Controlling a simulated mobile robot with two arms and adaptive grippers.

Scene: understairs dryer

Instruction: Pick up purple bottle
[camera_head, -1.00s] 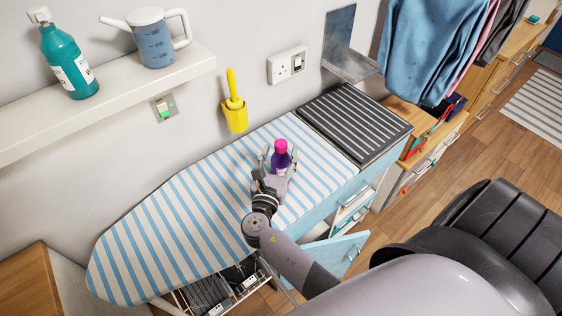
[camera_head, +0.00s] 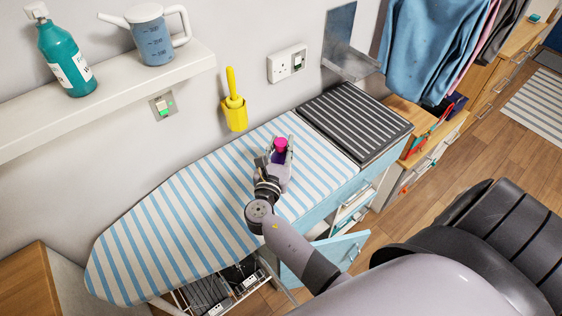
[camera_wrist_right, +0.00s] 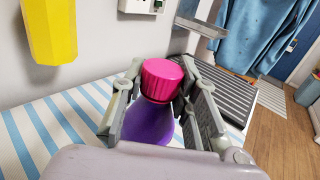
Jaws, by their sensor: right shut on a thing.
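The purple bottle (camera_head: 279,157) with a bright pink cap (camera_head: 281,144) stands upright at the striped ironing board's right part. My right gripper (camera_head: 280,152) is shut on the bottle, with a finger on each side of it. In the right wrist view the purple body (camera_wrist_right: 149,122) and pink cap (camera_wrist_right: 161,79) sit between the two grey fingers (camera_wrist_right: 160,105). The bottle's lower part is hidden by the gripper. I cannot tell whether its base touches the board. My left gripper is not in view.
The blue and white striped ironing board (camera_head: 170,220) is otherwise clear. A dark ribbed mat (camera_head: 355,122) lies at its right end. A yellow holder (camera_head: 235,115) hangs on the wall behind. A shelf (camera_head: 110,95) carries a teal bottle (camera_head: 65,55) and a blue jug (camera_head: 152,40).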

